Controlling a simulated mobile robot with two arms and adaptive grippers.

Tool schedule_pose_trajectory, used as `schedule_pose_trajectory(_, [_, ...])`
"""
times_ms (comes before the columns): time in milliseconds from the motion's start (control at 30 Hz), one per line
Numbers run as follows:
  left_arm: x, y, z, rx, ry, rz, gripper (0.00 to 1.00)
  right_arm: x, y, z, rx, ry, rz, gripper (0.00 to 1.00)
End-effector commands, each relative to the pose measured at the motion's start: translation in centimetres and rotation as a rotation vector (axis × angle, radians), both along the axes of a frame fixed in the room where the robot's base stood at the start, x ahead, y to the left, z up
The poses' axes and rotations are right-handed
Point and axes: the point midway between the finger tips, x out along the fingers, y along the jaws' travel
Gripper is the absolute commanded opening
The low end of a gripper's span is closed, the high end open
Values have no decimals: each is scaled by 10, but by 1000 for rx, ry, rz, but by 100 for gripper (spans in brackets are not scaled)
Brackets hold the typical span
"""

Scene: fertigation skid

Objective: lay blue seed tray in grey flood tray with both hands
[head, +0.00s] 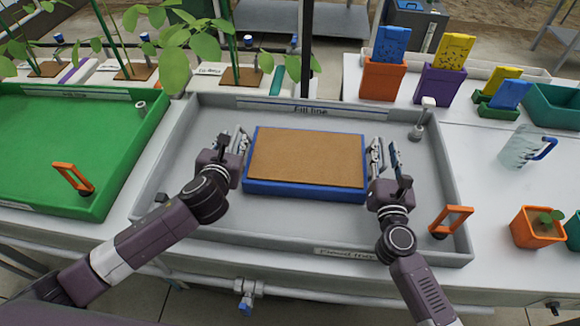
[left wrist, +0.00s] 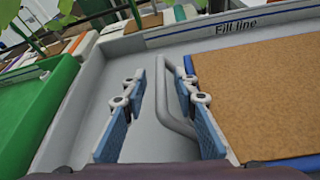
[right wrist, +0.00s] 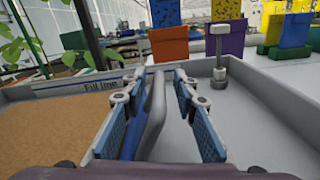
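The blue seed tray (head: 300,190), filled with brown substrate (head: 305,155), sits level inside the walls of the grey flood tray (head: 290,235), near its middle. Its underside is hidden. My left gripper (head: 234,145) is at its left end; in the left wrist view the open fingers (left wrist: 160,80) stand apart, with a grey bar handle (left wrist: 172,105) between them, nearer the right finger. My right gripper (head: 384,158) is at the right end; in the right wrist view its open fingers (right wrist: 153,85) straddle the other grey handle (right wrist: 157,105) without visibly closing on it.
A green tray (head: 60,140) with an orange handle stands left. The flood tray has a post (head: 421,118) at back right and an orange handle (head: 452,218) at front right. Orange and purple pots, a jug (head: 520,148) and a seedling pot (head: 535,228) stand right.

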Motion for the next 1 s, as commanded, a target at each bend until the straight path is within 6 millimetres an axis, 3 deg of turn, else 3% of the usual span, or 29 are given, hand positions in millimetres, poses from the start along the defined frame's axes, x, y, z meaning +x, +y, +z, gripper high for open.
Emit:
schedule_pose_trajectory(167, [-19, -2, 7, 0, -1, -2, 27, 0, 1, 0, 1, 0, 1, 27])
schedule_pose_trajectory(600, [-96, -5, 38, 1, 0, 0, 27, 0, 1, 0, 1, 0, 2, 27])
schedule_pose_trajectory(833, [-109, -5, 44, 1, 1, 2, 27, -5, 1, -1, 1, 2, 2, 27])
schedule_pose_trajectory(1000, [-110, -5, 44, 1, 0, 2, 27, -28, 2, -1, 2, 4, 2, 27])
